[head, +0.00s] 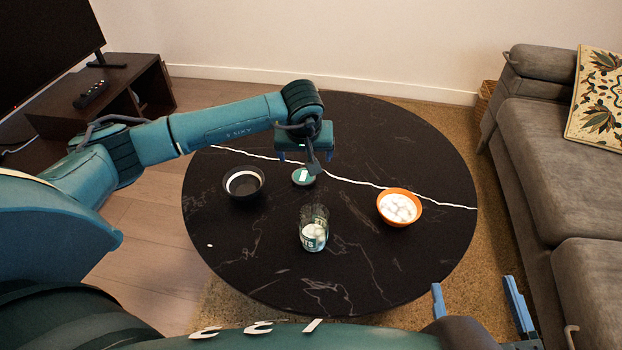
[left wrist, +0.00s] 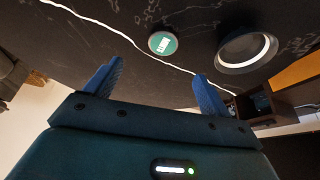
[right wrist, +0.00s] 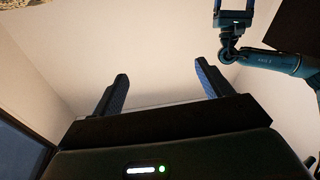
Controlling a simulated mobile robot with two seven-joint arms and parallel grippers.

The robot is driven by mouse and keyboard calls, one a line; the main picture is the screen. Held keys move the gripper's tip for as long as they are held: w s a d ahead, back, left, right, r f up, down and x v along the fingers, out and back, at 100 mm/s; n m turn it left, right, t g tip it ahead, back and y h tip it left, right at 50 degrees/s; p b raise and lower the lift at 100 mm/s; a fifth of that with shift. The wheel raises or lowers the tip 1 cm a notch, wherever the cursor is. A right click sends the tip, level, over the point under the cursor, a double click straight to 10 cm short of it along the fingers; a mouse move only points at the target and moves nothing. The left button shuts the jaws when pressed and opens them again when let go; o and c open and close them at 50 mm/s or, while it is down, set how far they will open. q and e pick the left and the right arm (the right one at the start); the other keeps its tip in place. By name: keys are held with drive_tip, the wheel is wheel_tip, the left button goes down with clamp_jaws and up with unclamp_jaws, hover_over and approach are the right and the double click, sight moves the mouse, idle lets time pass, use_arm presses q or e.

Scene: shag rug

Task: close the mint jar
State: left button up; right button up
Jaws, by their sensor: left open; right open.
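The mint jar (head: 314,236) is clear glass with white mints low inside. It stands upright and uncovered near the middle of the round black table. A green lid with a white label (head: 303,177) lies flat on the table behind the jar; it also shows in the left wrist view (left wrist: 163,43), beyond the fingertips. My left gripper (head: 304,159) is open and empty, above and just behind the lid, not touching it. My right gripper (head: 476,286) is open and empty at the lower right, off the table; its fingers also show in the right wrist view (right wrist: 161,72).
A black bowl with a white inside (head: 244,183) stands left of the lid. An orange bowl of white pieces (head: 400,208) stands right of the jar. The black table (head: 265,270) has clear room at its front. A grey sofa (head: 550,140) borders the right side.

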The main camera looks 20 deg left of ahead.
use_arm(q)
drive_tip(key=shift+a+r, duration=0.1)
use_arm(e)
drive_tip(key=shift+s+r, duration=0.1)
drive_tip(key=shift+s, duration=0.05)
use_arm(q)
drive_tip(key=b, duration=0.2)
hover_over(305, 184)
wheel_tip(305, 184, down, 7)
drive_tip(key=shift+s+r, duration=0.15)
drive_tip(key=shift+r, duration=0.05)
drive_tip(key=shift+w+f, duration=0.2)
drive_tip(key=shift+f, duration=0.2)
use_arm(e)
drive_tip(key=shift+a+t+y, duration=0.3)
